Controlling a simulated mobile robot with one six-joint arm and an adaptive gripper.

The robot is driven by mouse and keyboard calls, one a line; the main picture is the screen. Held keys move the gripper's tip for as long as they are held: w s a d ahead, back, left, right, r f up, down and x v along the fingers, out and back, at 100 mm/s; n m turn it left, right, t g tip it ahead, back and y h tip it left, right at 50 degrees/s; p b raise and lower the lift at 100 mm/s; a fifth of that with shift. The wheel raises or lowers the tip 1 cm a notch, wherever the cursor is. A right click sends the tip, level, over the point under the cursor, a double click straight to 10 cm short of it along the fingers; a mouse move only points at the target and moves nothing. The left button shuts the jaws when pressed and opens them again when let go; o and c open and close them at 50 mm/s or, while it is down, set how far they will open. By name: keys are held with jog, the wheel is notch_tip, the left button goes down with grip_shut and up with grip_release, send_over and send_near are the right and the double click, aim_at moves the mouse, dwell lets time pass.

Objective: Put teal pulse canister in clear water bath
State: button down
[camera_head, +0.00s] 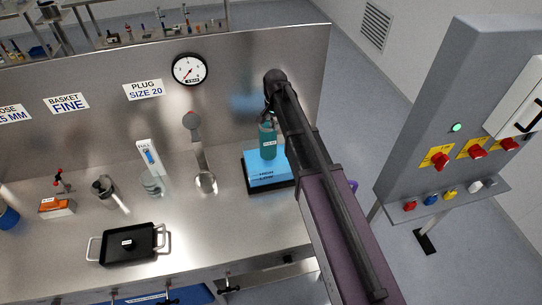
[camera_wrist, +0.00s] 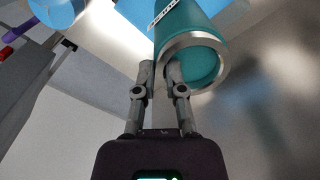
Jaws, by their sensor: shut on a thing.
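The teal pulse canister (camera_head: 267,142) is a teal cylinder with a pale label, roughly upright at the light-blue bath on the bench. In the wrist view the canister (camera_wrist: 210,30) shows its open end with a silver rim. My gripper (camera_wrist: 161,70) is shut on its rim; one finger appears inside the opening, the other outside. The clear water bath (camera_head: 268,182) has a light-blue body, a dark base and lettering on its front. The canister overlaps the bath's back part in the head view; I cannot tell whether its lower end is in the water or above it.
A steel back panel with a pressure gauge (camera_head: 190,69) stands behind the bath. A black tray (camera_head: 134,244) lies at the front left, with a white upright marker (camera_head: 149,157) farther back. A control cabinet (camera_head: 447,130) stands right, beyond the bench's end.

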aim_at(274, 142)
jog(key=shift+f+b, duration=2.85)
jog(key=shift+f, duration=0.15)
jog(key=shift+f+b, duration=1.85)
jog(key=shift+f, duration=0.05)
jog(key=c, duration=0.7)
grip_release()
jog(key=shift+r, duration=0.1)
notch_tip(274, 142, up, 12)
jog(key=p, duration=1.2)
